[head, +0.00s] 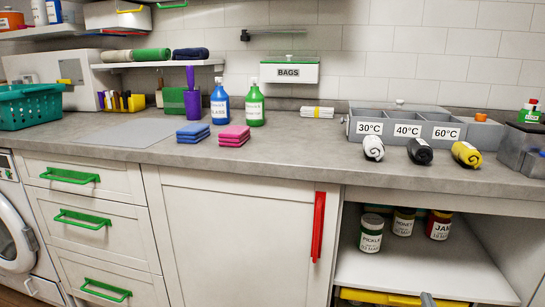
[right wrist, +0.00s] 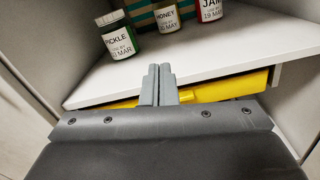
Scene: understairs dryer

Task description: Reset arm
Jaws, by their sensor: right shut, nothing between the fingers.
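My right gripper (head: 427,299) barely shows at the bottom edge of the head view, in front of the open shelf space under the counter. In the right wrist view its two grey fingers (right wrist: 159,74) are together, with nothing between them. They are near the front edge of the white shelf (right wrist: 210,58) and overlap it in the picture; I cannot tell if they touch it. A yellow object (right wrist: 215,88) shows below the shelf, behind the fingers. My left gripper is out of view.
Pickle (head: 371,233), honey (head: 403,221) and jam (head: 438,225) jars stand on the shelf. The cabinet door with the red handle (head: 318,227) is left of the opening. Above, the counter (head: 300,165) holds bottles, sponges, rolled cloths and a grey sorting box (head: 388,136).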

